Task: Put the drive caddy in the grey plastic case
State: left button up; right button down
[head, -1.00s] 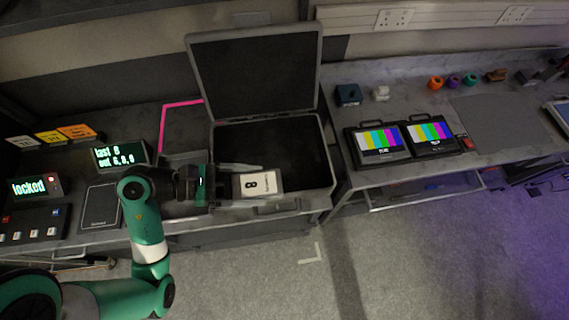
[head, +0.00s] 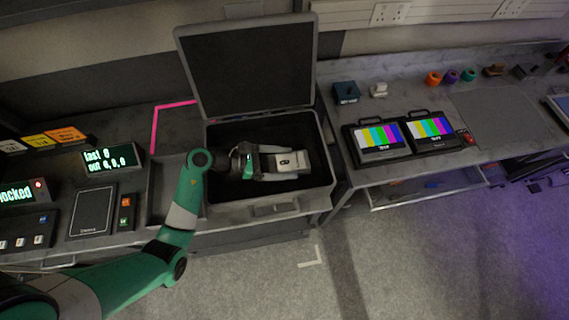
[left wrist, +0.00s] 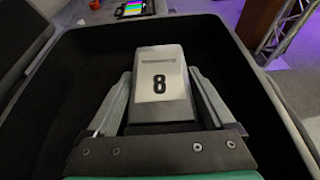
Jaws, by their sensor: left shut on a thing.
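I cannot tell whether the caddy touches the case floor. My right gripper is not in view.
A pink tape corner (head: 155,125) lies left of the case. A display (head: 109,158) and a keypad (head: 28,232) stand farther left. On the right bench are two colour-bar monitors (head: 380,138) and several small coloured rolls (head: 433,78).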

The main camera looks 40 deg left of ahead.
pick_arm(q)
jog(key=shift+f, duration=0.4)
jog(key=shift+f, duration=0.2)
jog(key=o, duration=1.5)
